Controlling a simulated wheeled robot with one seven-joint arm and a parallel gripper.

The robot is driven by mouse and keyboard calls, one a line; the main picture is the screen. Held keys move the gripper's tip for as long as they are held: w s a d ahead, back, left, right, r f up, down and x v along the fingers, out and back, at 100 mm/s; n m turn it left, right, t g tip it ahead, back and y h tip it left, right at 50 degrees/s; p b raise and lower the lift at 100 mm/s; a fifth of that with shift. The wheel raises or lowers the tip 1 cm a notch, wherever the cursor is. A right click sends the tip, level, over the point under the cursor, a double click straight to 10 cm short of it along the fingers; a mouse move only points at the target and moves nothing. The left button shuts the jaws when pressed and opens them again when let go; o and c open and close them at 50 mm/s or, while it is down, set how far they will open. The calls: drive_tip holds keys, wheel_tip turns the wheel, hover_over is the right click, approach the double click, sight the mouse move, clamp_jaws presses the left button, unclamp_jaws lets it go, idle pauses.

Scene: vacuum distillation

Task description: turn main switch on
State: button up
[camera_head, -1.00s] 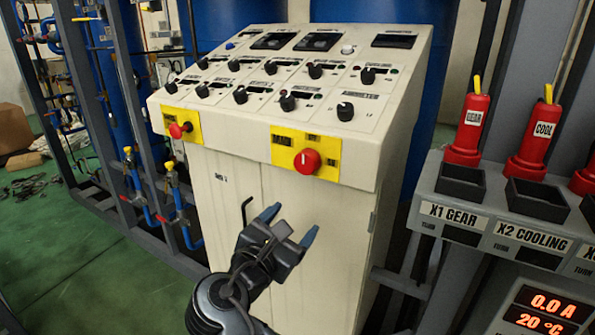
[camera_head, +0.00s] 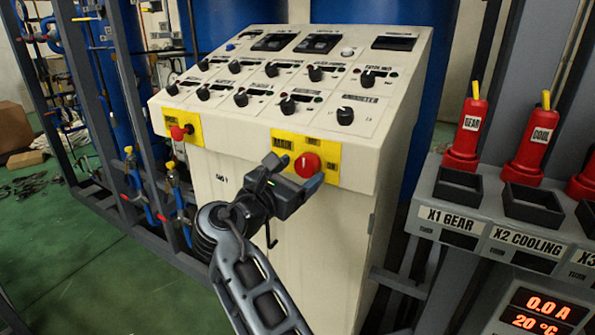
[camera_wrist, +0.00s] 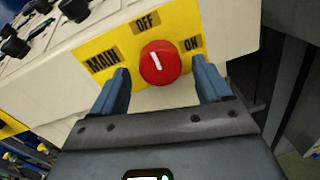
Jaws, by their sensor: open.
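The main switch is a round red knob (camera_head: 307,165) with a white mark, on a yellow plate (camera_head: 283,141) on the front of the cream control cabinet. In the wrist view the knob (camera_wrist: 160,62) sits between my fingertips, with labels MAIN, OFF and ON around it. The white mark points up toward the OFF label, leaning slightly left. My gripper (camera_head: 298,172) is open in front of the knob; its fingers (camera_wrist: 162,85) lie to either side with gaps visible. Whether the fingertips reach around the knob's depth is hard to tell.
A second red knob (camera_head: 178,132) on a yellow plate is at the cabinet's left. Several black dials (camera_head: 345,115) cover the sloping panel above. A grey rack (camera_head: 470,215) with red plugs (camera_head: 468,130) stands at right. Green floor (camera_head: 60,250) is open at left.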

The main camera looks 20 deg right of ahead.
drive_tip(key=shift+w+d, duration=0.1)
drive_tip(key=shift+d, duration=0.05)
drive_tip(key=c, duration=1)
drive_tip(key=shift+c, duration=0.2)
drive_tip(key=shift+m, duration=0.3)
drive_tip(key=m+b, duration=0.1)
drive_tip(key=m, duration=0.3)
drive_tip(key=m+b, duration=0.2)
drive_tip(key=m, duration=0.2)
drive_tip(key=shift+f+m+y, duration=0.1)
drive_tip(key=shift+m+y, duration=0.2)
drive_tip(key=m+b, duration=0.3)
drive_tip(key=m, duration=0.1)
drive_tip(key=shift+m+b, duration=1.5)
drive_tip(key=shift+m, duration=0.7)
